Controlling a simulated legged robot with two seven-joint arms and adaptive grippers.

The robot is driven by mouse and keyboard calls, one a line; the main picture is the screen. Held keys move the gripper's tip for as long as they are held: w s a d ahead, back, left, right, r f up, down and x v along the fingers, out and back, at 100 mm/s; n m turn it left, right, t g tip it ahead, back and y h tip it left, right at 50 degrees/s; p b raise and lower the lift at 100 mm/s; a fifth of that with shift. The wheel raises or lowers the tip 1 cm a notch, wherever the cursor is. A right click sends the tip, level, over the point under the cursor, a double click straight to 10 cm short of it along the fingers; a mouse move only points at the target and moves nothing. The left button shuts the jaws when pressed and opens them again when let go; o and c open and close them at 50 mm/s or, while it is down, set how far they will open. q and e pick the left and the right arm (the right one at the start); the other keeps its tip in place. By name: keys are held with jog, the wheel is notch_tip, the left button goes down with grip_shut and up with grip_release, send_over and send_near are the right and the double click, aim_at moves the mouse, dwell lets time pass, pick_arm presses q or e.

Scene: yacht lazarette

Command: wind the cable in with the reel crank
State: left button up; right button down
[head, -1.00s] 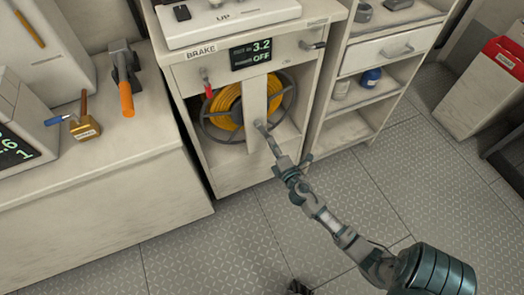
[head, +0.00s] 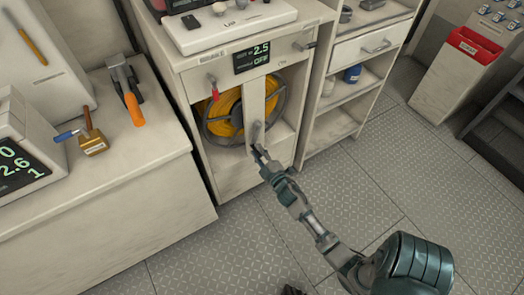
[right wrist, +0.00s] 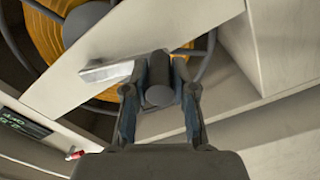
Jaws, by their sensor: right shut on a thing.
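The reel (head: 273,100) with yellow cable sits in the open cabinet bay, partly hidden by an upright pale post. The crank (head: 257,132) is on the front of this post. My right gripper (head: 259,152) is shut on the crank's dark round grip (right wrist: 160,96), with one finger on each side in the right wrist view. The pale crank arm (right wrist: 106,72) points left there. A red-handled lever (head: 213,88) hangs beside the BRAKE label. A small dark piece at the head view's bottom edge may be my left gripper.
Open shelves (head: 336,124) stand right of the reel cabinet. A red-topped bin (head: 474,46) is at the far right. The floor before the cabinet is clear.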

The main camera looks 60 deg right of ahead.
jog(key=shift+w+a, duration=0.25)
jog(key=shift+a, duration=0.1)
jog(key=c, duration=0.9)
grip_release()
jog(key=shift+f, duration=0.1)
jog(key=shift+c, duration=0.2)
jog(key=shift+d, duration=0.1)
jog(key=shift+s, duration=0.3)
jog(key=v, duration=1.1)
jog(key=shift+a, duration=0.2)
jog(key=shift+s, duration=0.15)
